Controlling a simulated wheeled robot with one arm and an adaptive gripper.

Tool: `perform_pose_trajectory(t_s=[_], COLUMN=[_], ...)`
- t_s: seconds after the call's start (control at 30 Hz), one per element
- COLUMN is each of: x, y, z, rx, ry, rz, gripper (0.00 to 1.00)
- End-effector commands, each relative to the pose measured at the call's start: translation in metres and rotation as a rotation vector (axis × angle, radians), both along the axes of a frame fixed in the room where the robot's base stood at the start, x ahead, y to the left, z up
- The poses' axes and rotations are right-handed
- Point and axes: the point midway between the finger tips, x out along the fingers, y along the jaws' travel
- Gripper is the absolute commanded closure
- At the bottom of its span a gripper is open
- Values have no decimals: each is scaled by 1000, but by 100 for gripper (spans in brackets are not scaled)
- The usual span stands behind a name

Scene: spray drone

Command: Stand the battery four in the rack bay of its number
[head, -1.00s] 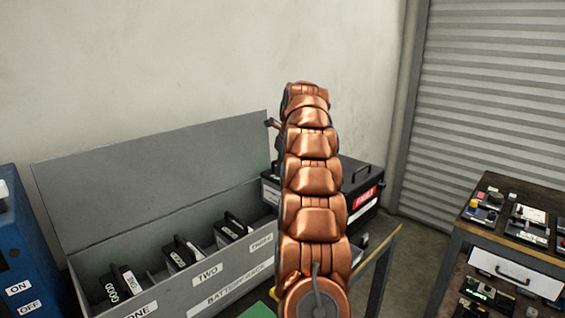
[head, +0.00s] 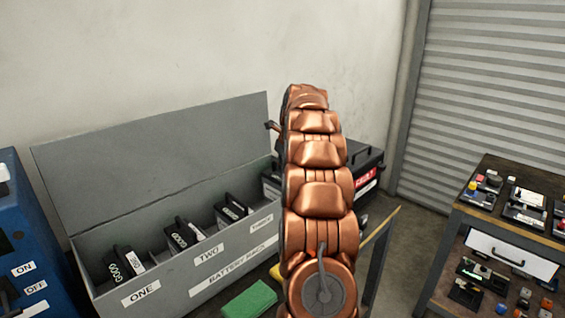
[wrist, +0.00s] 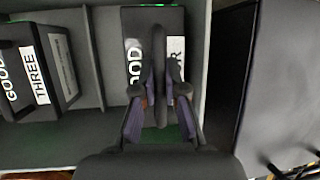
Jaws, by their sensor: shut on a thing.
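My gripper (wrist: 157,65) is shut on the handle of a black battery (wrist: 132,28) in the wrist view. Its white labels read GOOD and a word ending in R, partly hidden by the fingers. It lies between a grey divider and the right end wall of the battery rack (wrist: 88,65); how deep it sits I cannot tell. Battery three (wrist: 68,45) stands in the bay to the left. In the head view the grey rack (head: 180,303) has bays labelled ONE, TWO and THREE, each with a black battery. My copper arm hides its right end and my gripper there.
A blue unit (head: 25,240) with ON and OFF labels stands left of the rack. A green block (head: 248,300) lies in front. A black case (head: 365,165) with a red label is behind my arm. A bench with small devices (head: 520,205) stands right.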

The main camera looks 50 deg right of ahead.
Motion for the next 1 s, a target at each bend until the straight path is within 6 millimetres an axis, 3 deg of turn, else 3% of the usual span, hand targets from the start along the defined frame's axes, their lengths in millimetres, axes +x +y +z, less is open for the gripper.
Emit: perform_pose_trajectory(t_s=[0.17,0.6,0.87,0.9,1.0], x=[0,0,0,0,0], y=[-1,0,0,0,0], z=[-1,-35,-36,-37,-38], rx=[-5,-2,-4,-3,-2], ry=[-5,-4,-5,-3,-3], rz=[-1,-1,-1,-1,0], gripper=[100,100,100,85,75])
